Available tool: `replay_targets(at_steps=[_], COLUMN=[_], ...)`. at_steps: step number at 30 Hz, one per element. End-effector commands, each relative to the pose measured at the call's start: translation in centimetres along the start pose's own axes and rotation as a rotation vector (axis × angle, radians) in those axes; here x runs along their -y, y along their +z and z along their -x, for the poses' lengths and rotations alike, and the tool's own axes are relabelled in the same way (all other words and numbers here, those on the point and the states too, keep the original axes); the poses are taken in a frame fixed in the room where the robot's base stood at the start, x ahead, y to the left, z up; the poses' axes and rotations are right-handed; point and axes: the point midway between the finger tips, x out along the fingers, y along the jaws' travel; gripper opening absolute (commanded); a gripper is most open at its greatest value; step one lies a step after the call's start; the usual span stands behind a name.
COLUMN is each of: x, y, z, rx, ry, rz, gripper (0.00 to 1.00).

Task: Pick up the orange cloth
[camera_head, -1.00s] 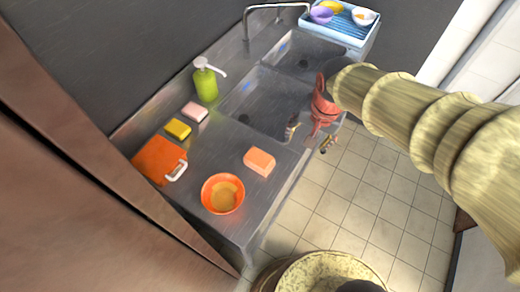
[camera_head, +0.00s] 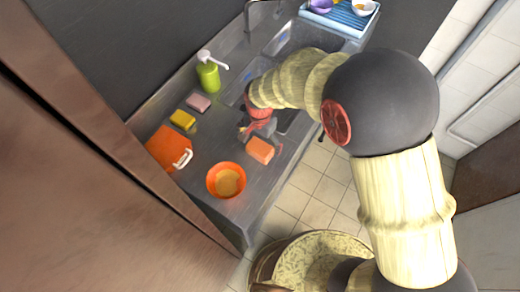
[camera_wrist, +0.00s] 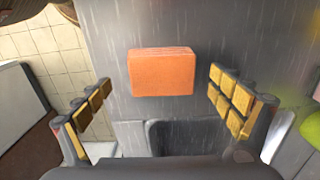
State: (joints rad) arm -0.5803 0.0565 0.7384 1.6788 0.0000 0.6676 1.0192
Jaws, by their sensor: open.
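The orange cloth (camera_head: 260,150) looks like a folded, block-shaped bundle lying flat on the steel counter, right of the orange bowl. In the wrist view the cloth (camera_wrist: 161,72) lies ahead, between the lines of the two fingers, with faint fold lines along its top edge. My gripper (camera_wrist: 157,103) is open and empty, with gold pads on both fingers. In the head view my gripper (camera_head: 258,130) is just beyond the cloth, over the sink-side counter, partly hidden by my wrist. No contact with the cloth shows.
An orange bowl (camera_head: 226,181), an orange board with a white handle (camera_head: 168,148), a yellow sponge (camera_head: 182,119), a pinkish block (camera_head: 198,102) and a green soap bottle (camera_head: 208,77) stand on the counter. A blue rack (camera_head: 340,22) is at the back. Counter around the cloth is clear.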

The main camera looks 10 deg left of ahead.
Motion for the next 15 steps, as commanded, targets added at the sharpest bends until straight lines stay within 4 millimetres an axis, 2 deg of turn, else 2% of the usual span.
replay_targets(at_steps=[1, 6, 14, 15], x=[-0.1, 0.0, 0.0, 0.0], y=[0.1, 0.1, 0.1, 0.1], z=[-1.0, -3.2, -3.5, -3.5], rx=[0.002, 0.001, 0.0, 0.0], ry=[0.003, 0.001, 0.0, 0.0], rz=[0.0, 0.0, 0.0, 0.0], gripper=[0.93, 0.93, 0.93, 0.91])
